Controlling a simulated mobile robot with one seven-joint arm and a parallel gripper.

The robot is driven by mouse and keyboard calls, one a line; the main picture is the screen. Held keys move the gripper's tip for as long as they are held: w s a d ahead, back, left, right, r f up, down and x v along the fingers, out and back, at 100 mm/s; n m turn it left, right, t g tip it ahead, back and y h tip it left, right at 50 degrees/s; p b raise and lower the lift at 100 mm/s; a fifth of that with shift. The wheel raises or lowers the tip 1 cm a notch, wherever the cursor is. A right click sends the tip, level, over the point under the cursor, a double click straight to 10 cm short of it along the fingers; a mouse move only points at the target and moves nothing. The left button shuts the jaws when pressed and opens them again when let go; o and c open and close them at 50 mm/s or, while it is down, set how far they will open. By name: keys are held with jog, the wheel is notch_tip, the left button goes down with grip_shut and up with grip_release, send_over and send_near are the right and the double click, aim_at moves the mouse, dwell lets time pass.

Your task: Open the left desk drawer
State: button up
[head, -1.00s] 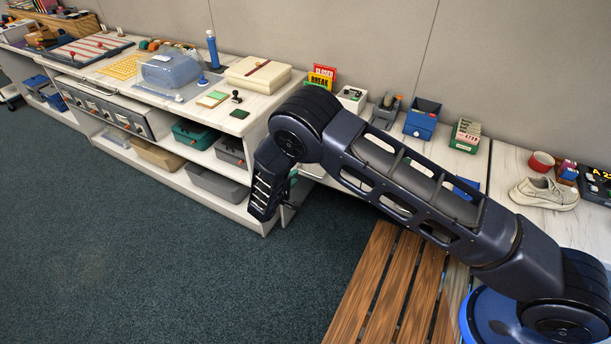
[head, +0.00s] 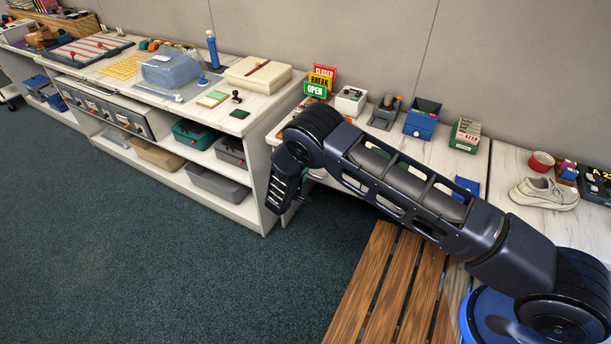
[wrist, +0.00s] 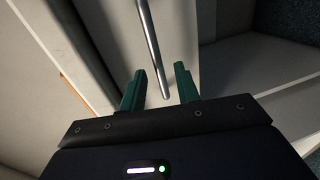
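In the wrist view, my gripper (wrist: 161,72) has its two green fingers apart. A slim metal bar handle (wrist: 149,45) runs between them, with a gap visible on each side. The handle lies against a pale front panel (wrist: 110,25), which looks like the drawer front. In the head view, the desk (head: 335,104) stands behind my arm. My arm's end hangs at the desk's left front, by the end of the shelf unit. My arm hides most of the drawer area and my fingers there, so I cannot tell how far the drawer is out.
The white shelf unit (head: 262,150) with bins stands close on the left. Signs (head: 319,82), a blue box (head: 422,118) and a green card box (head: 465,134) stand on the desk. A slatted wooden bench (head: 388,290) is in front. The carpet (head: 130,260) is clear.

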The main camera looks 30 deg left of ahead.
jog(key=shift+x, duration=0.8)
grip_shut()
jog(key=shift+s, duration=0.1)
jog(key=f+v, duration=0.3)
jog(key=v, duration=1.1)
jog(key=s+f+v, duration=0.1)
jog(key=f+v, duration=0.1)
jog(key=v, duration=1.1)
jog(key=shift+s+f, duration=0.3)
jog(key=shift+s, duration=0.2)
grip_release()
